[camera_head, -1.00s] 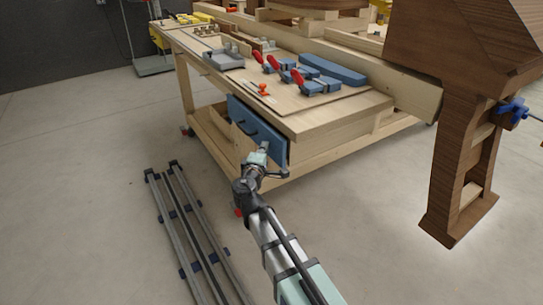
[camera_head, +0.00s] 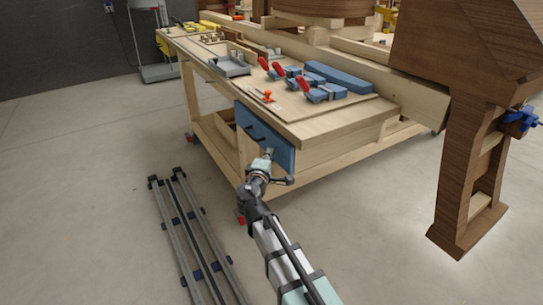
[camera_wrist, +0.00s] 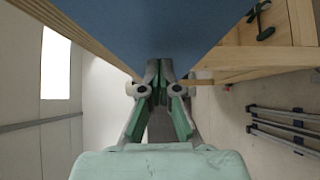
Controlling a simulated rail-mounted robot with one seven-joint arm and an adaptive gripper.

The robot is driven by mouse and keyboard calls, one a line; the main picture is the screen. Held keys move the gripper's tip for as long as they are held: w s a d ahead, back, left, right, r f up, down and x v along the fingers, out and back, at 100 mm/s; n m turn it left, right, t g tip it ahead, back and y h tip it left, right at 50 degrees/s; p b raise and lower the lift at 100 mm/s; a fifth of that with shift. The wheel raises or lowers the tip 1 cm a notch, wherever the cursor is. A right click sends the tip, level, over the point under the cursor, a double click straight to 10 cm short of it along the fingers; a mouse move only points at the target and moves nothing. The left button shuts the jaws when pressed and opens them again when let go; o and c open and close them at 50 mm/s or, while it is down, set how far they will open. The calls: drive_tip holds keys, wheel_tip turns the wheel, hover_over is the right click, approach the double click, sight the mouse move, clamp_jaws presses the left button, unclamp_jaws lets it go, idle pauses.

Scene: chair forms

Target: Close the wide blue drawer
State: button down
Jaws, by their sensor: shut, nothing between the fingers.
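The wide blue drawer (camera_head: 278,150) is under the near end of the wooden workbench. Its blue front has a dark handle (camera_head: 256,137) and sits close to the bench frame under the tabletop edge; I cannot tell whether it is fully flush. My gripper (camera_head: 268,153) is at the lower right part of the blue front, right of the handle. In the wrist view the blue front (camera_wrist: 150,22) fills the top, and my shut, empty gripper (camera_wrist: 159,68) points at it with its fingertips at or very near the surface. The exact contact is hidden.
The workbench top (camera_head: 330,122) holds red-handled clamps (camera_head: 283,72), a long blue piece (camera_head: 338,77) and a grey tray (camera_head: 232,65). A dark wooden leg structure (camera_head: 470,170) stands at right. Metal rails (camera_head: 185,230) lie on the floor at left. Floor around my arm is otherwise open.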

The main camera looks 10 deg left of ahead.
drive_tip(key=s+a, duration=0.2)
drive_tip(key=s, duration=1)
drive_tip(key=s+d+f+m+g+h, duration=0.1)
drive_tip(key=s+d+f+m+g, duration=0.35)
drive_tip(key=f, duration=0.85)
drive_tip(key=s+d+f+m+g+h, duration=0.15)
drive_tip(key=d+f+g, duration=0.5)
drive_tip(key=f, duration=0.65)
drive_tip(key=s+d+f+m+g, duration=0.2)
drive_tip(key=s+d+f+g, duration=0.1)
drive_tip(key=s+d+f, duration=0.4)
drive_tip(key=s+d+f+m+g, duration=0.25)
drive_tip(key=d+f, duration=0.25)
drive_tip(key=f, duration=0.4)
drive_tip(key=s+d+f+m+g+y, duration=0.1)
drive_tip(key=s+d+f+m+g, duration=0.25)
drive_tip(key=s, duration=0.55)
drive_tip(key=s+d+f+m+g+y, duration=0.1)
drive_tip(key=s+d+f+g, duration=0.1)
drive_tip(key=s+d+f, duration=0.55)
drive_tip(key=s+d+f+m+g+y, duration=0.2)
drive_tip(key=s+f+g, duration=0.1)
drive_tip(key=s, duration=0.7)
wheel_tip(320, 180, up, 13)
drive_tip(key=p, duration=1.1)
drive_tip(key=shift+a+p, duration=0.2)
drive_tip(key=shift+p, duration=0.2)
drive_tip(key=shift+f+h, duration=0.1)
drive_tip(key=shift+h, duration=0.15)
